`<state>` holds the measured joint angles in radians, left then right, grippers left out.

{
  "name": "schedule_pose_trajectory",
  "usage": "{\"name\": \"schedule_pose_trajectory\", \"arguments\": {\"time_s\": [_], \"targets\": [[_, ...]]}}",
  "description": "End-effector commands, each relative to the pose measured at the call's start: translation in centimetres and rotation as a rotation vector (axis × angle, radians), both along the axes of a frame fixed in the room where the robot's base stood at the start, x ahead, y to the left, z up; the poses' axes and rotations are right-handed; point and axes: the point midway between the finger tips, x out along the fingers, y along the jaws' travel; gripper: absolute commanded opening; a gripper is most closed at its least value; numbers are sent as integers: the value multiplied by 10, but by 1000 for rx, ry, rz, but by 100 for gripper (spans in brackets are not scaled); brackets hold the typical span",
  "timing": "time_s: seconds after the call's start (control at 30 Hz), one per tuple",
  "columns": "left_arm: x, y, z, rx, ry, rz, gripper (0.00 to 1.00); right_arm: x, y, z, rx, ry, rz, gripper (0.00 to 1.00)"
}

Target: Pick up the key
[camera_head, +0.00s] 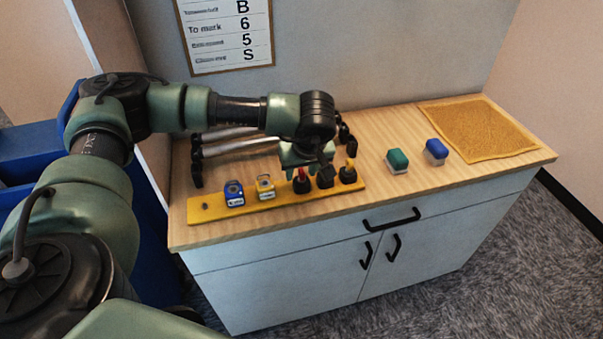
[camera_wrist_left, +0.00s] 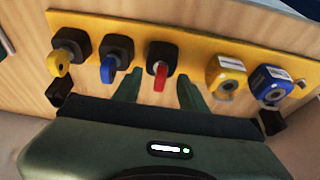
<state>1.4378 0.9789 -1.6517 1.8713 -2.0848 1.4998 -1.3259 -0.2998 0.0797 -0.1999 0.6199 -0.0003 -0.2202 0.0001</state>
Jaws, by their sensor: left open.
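A yellow board (camera_head: 205,207) lies along the front of the wooden counter. On it stand several black lock cylinders with keys. The red key (camera_wrist_left: 160,77) is upright in its black cylinder (camera_wrist_left: 163,52); it also shows in the head view (camera_head: 301,175). My left gripper (camera_head: 301,161) is open above the board, and in the wrist view its green fingers (camera_wrist_left: 158,82) stand on either side of the red key, with gaps visible. A blue key (camera_wrist_left: 108,70) and a yellow key (camera_wrist_left: 60,63) sit in the neighbouring cylinders. My right gripper is not in view.
A blue padlock (camera_head: 234,194) and a yellow padlock (camera_head: 265,188) sit on the board left of the keys. A green block (camera_head: 397,161), a blue block (camera_head: 436,151) and a tan mat (camera_head: 480,128) lie to the right. Rollers (camera_head: 225,146) stand behind the board, partly hidden.

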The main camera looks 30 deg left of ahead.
Motion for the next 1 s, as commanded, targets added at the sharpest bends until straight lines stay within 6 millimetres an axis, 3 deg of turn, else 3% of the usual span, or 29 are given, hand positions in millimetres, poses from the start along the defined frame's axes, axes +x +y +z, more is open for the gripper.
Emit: {"name": "schedule_pose_trajectory", "arguments": {"time_s": [0.1,0.27,0.73,0.87,1.0], "targets": [[0,0,0,-1,-1,0,42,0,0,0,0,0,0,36],[0,-1,0,-1,-1,0,0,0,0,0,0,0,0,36],[1,-1,8,-1,-4,1,0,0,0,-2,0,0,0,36],[1,-1,22,-2,-5,1,0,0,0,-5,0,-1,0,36],[2,-1,52,-2,-9,1,0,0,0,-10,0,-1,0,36]]}}
